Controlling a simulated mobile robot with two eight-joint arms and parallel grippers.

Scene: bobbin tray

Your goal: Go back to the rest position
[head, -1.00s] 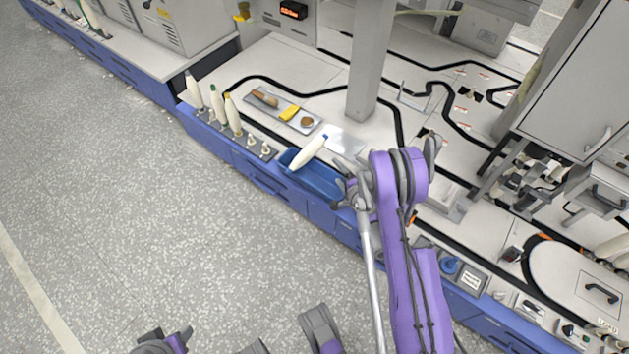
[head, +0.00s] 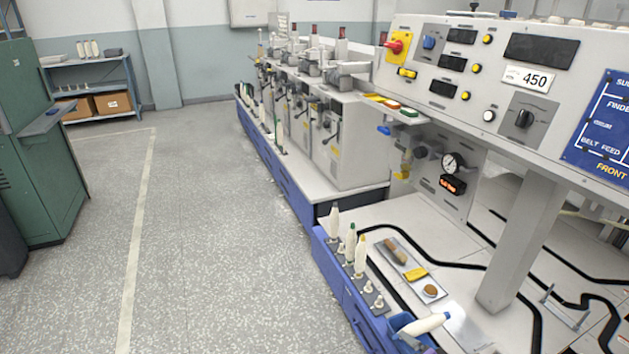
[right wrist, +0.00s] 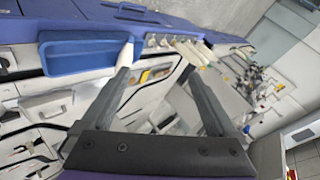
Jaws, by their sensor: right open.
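My right gripper (right wrist: 160,78) shows in the right wrist view with its two dark fingers spread apart and nothing between them. A white bobbin (right wrist: 126,54) shows just past the tip of the left-hand finger, over the end of the blue tray (right wrist: 85,57); I cannot tell how far apart they are. In the head view the bobbin (head: 425,324) lies tilted on the tray (head: 398,322) at the bottom edge, with the rest of the tray cut off. Neither of my grippers shows in the head view.
Several upright bobbins (head: 360,254) and empty pegs (head: 368,287) line the blue counter's edge. A small metal tray (head: 428,291) holds brown and yellow items. A grey post (head: 515,245) stands to the right. The floor (head: 215,230) on the left is clear.

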